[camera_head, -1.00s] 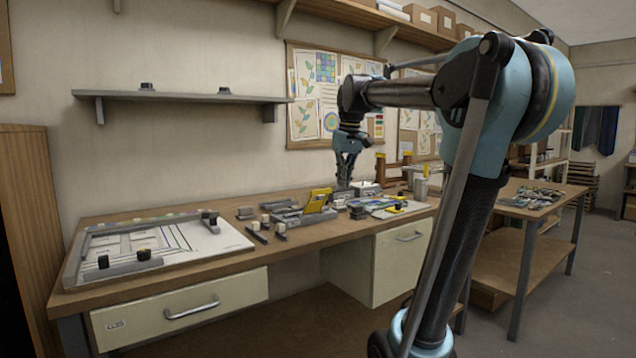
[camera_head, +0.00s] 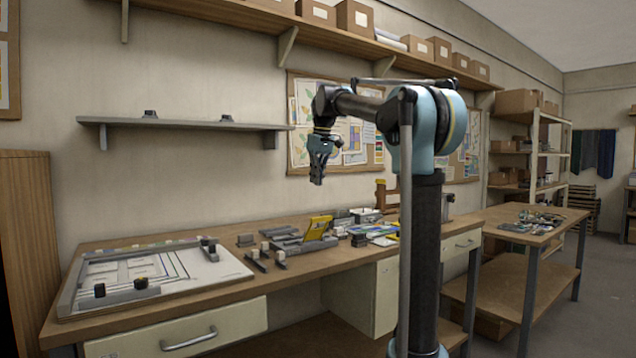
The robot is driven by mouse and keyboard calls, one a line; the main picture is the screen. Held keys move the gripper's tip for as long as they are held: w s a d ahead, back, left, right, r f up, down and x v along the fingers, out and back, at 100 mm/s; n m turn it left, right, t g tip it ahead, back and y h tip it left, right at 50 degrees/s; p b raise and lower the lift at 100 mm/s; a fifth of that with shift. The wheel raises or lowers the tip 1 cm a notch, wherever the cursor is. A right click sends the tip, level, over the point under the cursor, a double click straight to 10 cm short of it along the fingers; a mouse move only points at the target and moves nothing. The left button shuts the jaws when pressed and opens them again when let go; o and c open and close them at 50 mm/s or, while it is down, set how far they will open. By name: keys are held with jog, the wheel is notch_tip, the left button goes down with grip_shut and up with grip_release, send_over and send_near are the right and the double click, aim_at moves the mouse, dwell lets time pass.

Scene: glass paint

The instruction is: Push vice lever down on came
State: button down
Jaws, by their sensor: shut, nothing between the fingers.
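A yellow, plate-like part, apparently the vice lever (camera_head: 318,228), stands tilted up on the workbench. It rises from a low grey base, apparently the vice (camera_head: 291,246). The came is too small to make out there. My gripper (camera_head: 318,182) points down in the air, well above the bench and roughly over the yellow lever in the picture. It is apart from the lever, and its fingers are shut with nothing between them.
A board with grey bars and black knobs (camera_head: 150,275) lies on the bench at left. Small dark blocks (camera_head: 265,258) lie in front of the vice. Colourful sheets (camera_head: 372,232) and a tray (camera_head: 365,215) lie to its right. A grey shelf (camera_head: 185,124) hangs on the wall.

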notch_tip(320, 180, down, 10)
jog(key=shift+s+d, duration=0.25)
jog(key=shift+s, duration=0.1)
jog(key=shift+s+f, duration=0.1)
jog(key=shift+f, duration=0.05)
dwell(0.4)
jog(key=shift+s+d+f+t, duration=0.1)
jog(key=shift+s+d+t, duration=0.15)
jog(key=shift+s+t, duration=0.05)
